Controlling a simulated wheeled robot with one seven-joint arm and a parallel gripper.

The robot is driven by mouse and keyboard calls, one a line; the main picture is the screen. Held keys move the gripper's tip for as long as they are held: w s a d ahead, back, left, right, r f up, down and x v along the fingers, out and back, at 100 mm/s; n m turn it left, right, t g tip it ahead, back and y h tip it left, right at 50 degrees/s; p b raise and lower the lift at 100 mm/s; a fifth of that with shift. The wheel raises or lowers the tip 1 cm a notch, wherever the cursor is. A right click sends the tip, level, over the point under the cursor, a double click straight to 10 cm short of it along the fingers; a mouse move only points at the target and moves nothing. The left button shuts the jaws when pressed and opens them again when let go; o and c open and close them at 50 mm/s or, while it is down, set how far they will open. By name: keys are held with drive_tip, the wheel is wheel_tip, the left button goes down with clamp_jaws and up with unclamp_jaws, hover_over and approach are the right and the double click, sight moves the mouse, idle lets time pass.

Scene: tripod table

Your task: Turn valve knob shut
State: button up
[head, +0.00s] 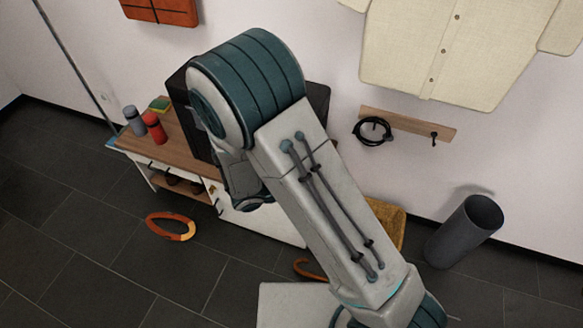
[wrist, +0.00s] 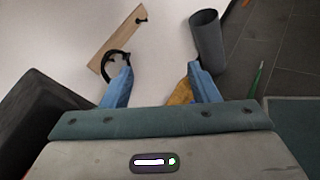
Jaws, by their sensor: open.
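I cannot make out a valve knob in either view; my arm hides much of the middle of the head view. In the wrist view my gripper (wrist: 160,84) is open, with its two blue fingers wide apart and nothing held between them. Beyond the left finger is a black coil (wrist: 106,64) on a wooden wall rail (wrist: 118,36). A yellow thing (wrist: 181,94) shows beside the right finger, partly covered by it. In the head view my gripper's fingers are hidden behind the arm.
A wooden-topped cabinet (head: 185,132) carries a grey bottle (head: 135,120), a red bottle (head: 154,128) and a black box (head: 318,100). A grey bin (head: 463,232) stands right. A pale shirt (head: 450,45) hangs on the wall.

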drive_tip(key=w+a+f+n+t+y+b, duration=0.15)
drive_tip(key=a+f+n+t+y, duration=0.45)
drive_tip(key=a+f+n+t, duration=0.6)
drive_tip(key=w+d+n+g, duration=0.1)
drive_tip(key=w+d, duration=0.2)
drive_tip(key=w, duration=0.9)
drive_tip(key=shift+d+f, duration=0.35)
drive_tip(key=shift+w, duration=0.1)
drive_tip(key=c, duration=1)
